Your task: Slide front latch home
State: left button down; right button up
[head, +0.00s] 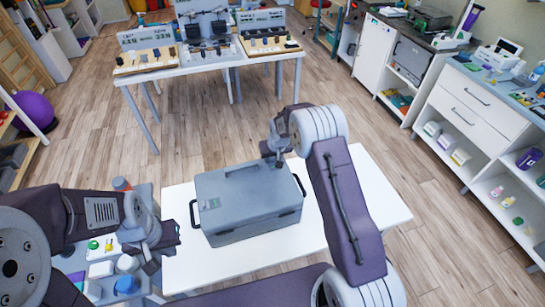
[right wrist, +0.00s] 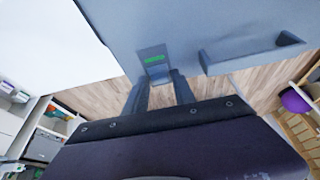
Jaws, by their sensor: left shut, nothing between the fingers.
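A grey case (head: 240,195) stands closed on a white table, with a dark handle at each end and a grip on its lid. In the right wrist view a small grey latch (right wrist: 157,70) with a green mark sits on the case wall (right wrist: 110,25). My right gripper (head: 277,158) is at the far side of the case; its open fingers (right wrist: 158,82) point at the latch, one on each side of its lower end. Whether they touch it, I cannot tell. My left gripper (head: 172,237) is shut and empty, left of the case, apart from it.
The white table (head: 355,210) is bare to the right of the case. A side surface with bottles and small items (head: 100,270) lies below my left arm. Desks with devices (head: 205,60) stand at the back, and white cabinets (head: 475,110) along the right. Wooden floor between is clear.

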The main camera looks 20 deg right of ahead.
jog(key=shift+o, duration=0.9)
jog(key=shift+s+r, duration=0.2)
jog(key=shift+s, duration=0.15)
jog(key=shift+w+f, duration=0.2)
jog(key=shift+w, duration=0.05)
jog(key=shift+w+r, duration=0.1)
jog(key=shift+r, duration=0.05)
pick_arm(q)
notch_tip(320, 180, down, 2)
jog(key=shift+s+b, duration=0.1)
jog(key=shift+b, duration=0.9)
pick_arm(e)
jog(key=v, duration=0.9)
jog(key=shift+s, duration=0.2)
